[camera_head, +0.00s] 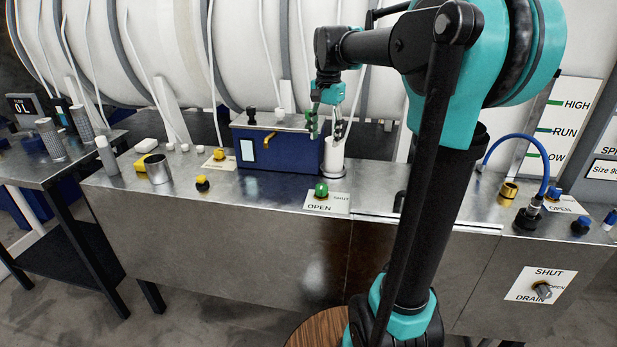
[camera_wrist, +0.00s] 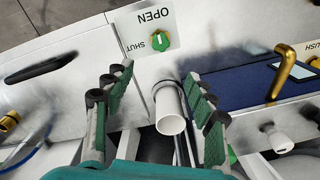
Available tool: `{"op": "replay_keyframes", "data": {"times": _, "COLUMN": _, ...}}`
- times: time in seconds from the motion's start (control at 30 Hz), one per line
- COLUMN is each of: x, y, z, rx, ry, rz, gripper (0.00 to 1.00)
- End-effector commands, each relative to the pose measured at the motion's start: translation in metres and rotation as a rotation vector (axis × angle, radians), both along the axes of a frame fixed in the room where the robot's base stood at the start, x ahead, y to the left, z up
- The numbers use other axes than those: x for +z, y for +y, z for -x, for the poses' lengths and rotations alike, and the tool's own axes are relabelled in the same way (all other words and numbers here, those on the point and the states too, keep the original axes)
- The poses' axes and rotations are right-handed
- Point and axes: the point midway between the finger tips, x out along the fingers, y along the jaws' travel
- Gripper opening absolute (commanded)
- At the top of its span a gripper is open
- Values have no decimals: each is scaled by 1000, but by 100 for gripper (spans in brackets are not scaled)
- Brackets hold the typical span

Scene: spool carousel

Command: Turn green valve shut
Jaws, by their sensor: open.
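The green valve (camera_head: 321,190) is a small round knob on a white plate marked OPEN and SHUT, on the metal bench top. In the wrist view the green valve (camera_wrist: 160,41) is near the top centre, with a pale mark on it; I cannot tell which word it points to. My gripper (camera_head: 327,126) is open and empty, above and behind the valve. In the wrist view my gripper (camera_wrist: 158,84) has its fingers spread wide, with the valve beyond the fingertips and untouched.
A white cylinder (camera_head: 334,157) stands upright just below my fingers; the white cylinder (camera_wrist: 171,112) shows between them in the wrist view. A blue box (camera_head: 290,156) with a brass handle is to its left. Bench in front is clear.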

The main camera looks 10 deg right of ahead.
Motion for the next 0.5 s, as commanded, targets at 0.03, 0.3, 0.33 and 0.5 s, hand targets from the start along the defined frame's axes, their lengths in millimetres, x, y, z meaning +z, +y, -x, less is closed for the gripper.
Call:
{"op": "replay_keyframes", "data": {"times": 0.03, "x": -1, "y": 0, "z": -1, "rx": -4, "ry": 1, "rz": 0, "gripper": 56}}
{"op": "replay_keyframes", "data": {"times": 0.3, "x": -40, "y": 1, "z": -1, "rx": -3, "ry": 1, "rz": 0, "gripper": 56}}
{"op": "replay_keyframes", "data": {"times": 0.33, "x": -46, "y": 1, "z": -1, "rx": -3, "ry": 1, "rz": 0, "gripper": 56}}
{"op": "replay_keyframes", "data": {"times": 0.5, "x": -81, "y": 2, "z": -2, "rx": -3, "ry": 0, "rz": 0, "gripper": 56}}
